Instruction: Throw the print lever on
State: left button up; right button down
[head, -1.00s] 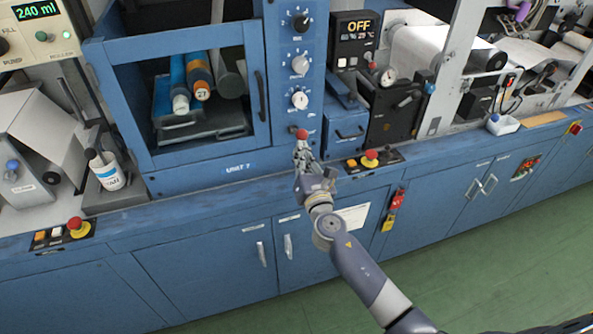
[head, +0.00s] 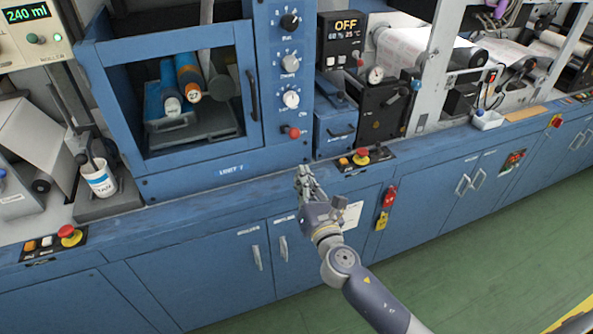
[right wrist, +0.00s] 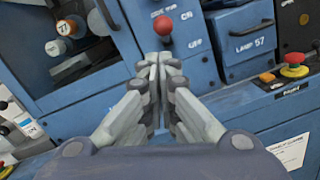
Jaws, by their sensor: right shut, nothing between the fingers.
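The print lever's red ball knob (head: 294,132) is on the lower part of the blue panel, below the column of dials. In the right wrist view the red knob (right wrist: 163,25) stands just beyond the fingertips, with a short stem below it and ON and OFF labels to its right. I cannot tell exactly which label it lines up with. My right gripper (head: 303,170) is shut and empty, below the knob and apart from it. Its closed fingers show in the right wrist view (right wrist: 158,58). My left gripper is not in view.
A red stop button (head: 361,155) sits on the ledge to the right, near a blue drawer box (head: 335,133). A blue-framed window (head: 185,160) with rollers is to the left. Cabinet doors (head: 210,270) lie below; the green floor (head: 460,260) is clear.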

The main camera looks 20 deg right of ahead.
jog(key=shift+s+a+r, duration=0.2)
jog(key=shift+s+r, duration=0.05)
jog(key=shift+s, duration=0.3)
jog(key=shift+s+a+r, duration=0.15)
jog(key=shift+s+r, duration=0.05)
jog(key=shift+s, duration=0.35)
jog(key=s+d+f+m+g, duration=0.1)
jog(key=s+f+m+g, duration=0.25)
jog(key=f, duration=0.85)
jog(key=s+d+f+m+g, duration=0.1)
jog(key=s+f+m+g, duration=0.3)
jog(key=f, duration=0.9)
jog(key=s+d+f+m+g, duration=0.15)
jog(key=s+f+m, duration=0.35)
jog(key=f, duration=0.7)
jog(key=s+f+m+g, duration=0.3)
jog(key=s+f+m, duration=0.2)
jog(key=s, duration=0.7)
jog(key=s+f+m+g, duration=0.3)
jog(key=s+f+m, duration=0.3)
jog(key=s+f, duration=0.3)
jog(key=s+f+m+g, duration=0.2)
jog(key=s+f+m, duration=0.4)
jog(key=s, duration=1)
jog(key=shift+a+f+g+y, duration=0.3)
jog(key=shift+a+f+g, duration=0.1)
jog(key=shift+f, duration=0.2)
